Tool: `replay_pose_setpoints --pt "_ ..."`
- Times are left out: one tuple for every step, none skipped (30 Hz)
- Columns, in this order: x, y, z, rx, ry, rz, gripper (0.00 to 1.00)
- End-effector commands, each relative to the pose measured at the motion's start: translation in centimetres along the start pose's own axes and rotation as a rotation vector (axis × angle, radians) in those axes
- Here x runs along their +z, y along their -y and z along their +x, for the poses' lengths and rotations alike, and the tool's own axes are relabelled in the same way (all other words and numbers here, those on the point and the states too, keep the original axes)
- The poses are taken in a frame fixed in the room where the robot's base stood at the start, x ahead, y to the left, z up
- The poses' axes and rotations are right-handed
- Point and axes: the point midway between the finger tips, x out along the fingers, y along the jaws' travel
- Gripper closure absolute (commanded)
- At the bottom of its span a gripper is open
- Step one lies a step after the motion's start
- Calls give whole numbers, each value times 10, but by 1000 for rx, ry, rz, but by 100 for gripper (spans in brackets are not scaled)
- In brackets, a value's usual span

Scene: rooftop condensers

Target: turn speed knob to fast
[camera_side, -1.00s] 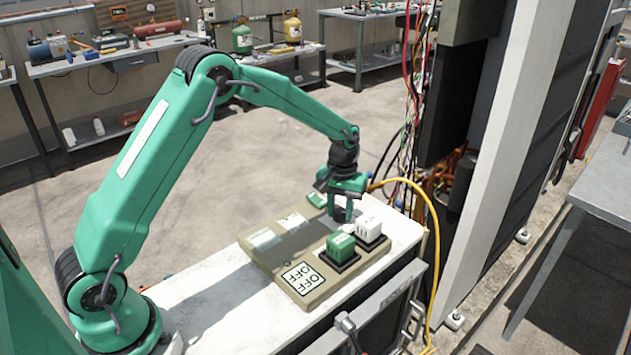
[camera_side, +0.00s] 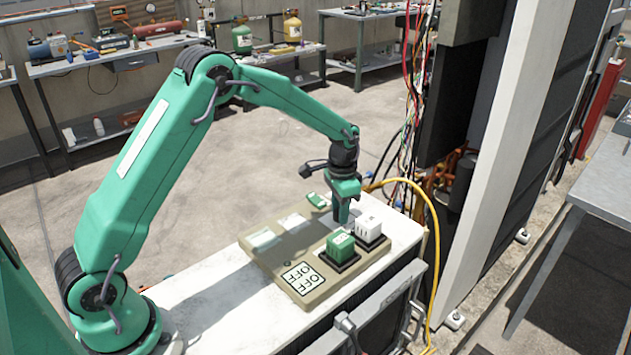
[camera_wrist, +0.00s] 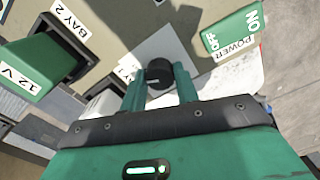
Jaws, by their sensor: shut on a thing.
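My gripper (camera_side: 341,217) points down at the far part of the beige panel (camera_side: 283,246). In the wrist view its two green fingers (camera_wrist: 160,84) are shut on a small black knob (camera_wrist: 158,72), one on each side. A small pale mark shows on the knob. In the side view the fingers mostly hide the knob.
A green block (camera_side: 340,245) and a white block (camera_side: 367,228) stand in dark sockets near the gripper. A green POWER switch (camera_wrist: 231,32) lies on the other side. A yellow cable (camera_side: 432,222) hangs to the right.

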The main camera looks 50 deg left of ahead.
Motion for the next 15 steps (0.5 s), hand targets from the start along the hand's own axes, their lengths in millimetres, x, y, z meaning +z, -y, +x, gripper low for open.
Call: replay_pose_setpoints --pt "0 0 -1 -1 -1 22 93" --pt "0 0 -1 -1 -1 35 93" --pt "0 0 -1 -1 -2 49 93" --pt "0 0 -1 -1 -1 59 93" --pt "0 0 -1 -1 -2 68 93" --pt "0 0 -1 -1 -2 76 93" --pt "0 0 -1 -1 -2 81 93" --pt "0 0 -1 -1 -2 86 93" --pt "0 0 -1 -1 -2 91 92" --pt "0 0 -1 -1 -2 94 92" --pt "0 0 -1 -1 -2 95 92" --pt "0 0 -1 -1 -2 97 92" --pt "0 0 -1 -1 -2 97 92" --pt "0 0 -1 -1 -2 97 92" --pt "0 0 -1 -1 -2 97 92"
